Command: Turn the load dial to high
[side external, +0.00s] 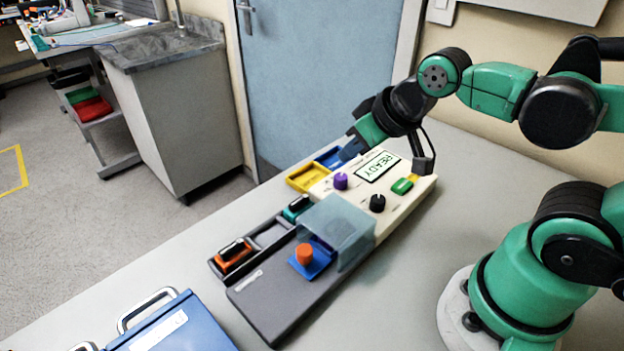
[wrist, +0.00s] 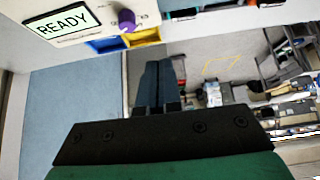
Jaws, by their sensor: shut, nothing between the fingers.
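The cream pump panel (side external: 402,210) lies on the bench with a lit READY display (side external: 377,166). It carries a purple dial (side external: 340,181) and a black dial (side external: 377,203); their labels are too small to read, so I cannot tell which is the load dial. The purple dial (wrist: 127,20) and the display (wrist: 62,22) also show at the top of the wrist view. The black dial is outside that view. My gripper (side external: 347,153) is above the panel's far edge, apart from both dials. In the wrist view its dark fingers (wrist: 158,68) are together and empty.
A green button (side external: 402,186) sits near the black dial. A clear cover (side external: 338,228) stands over part of the grey base, beside an orange knob (side external: 304,254). Yellow (side external: 305,177) and blue trays are behind the panel. A blue case (side external: 178,328) stands at the front left.

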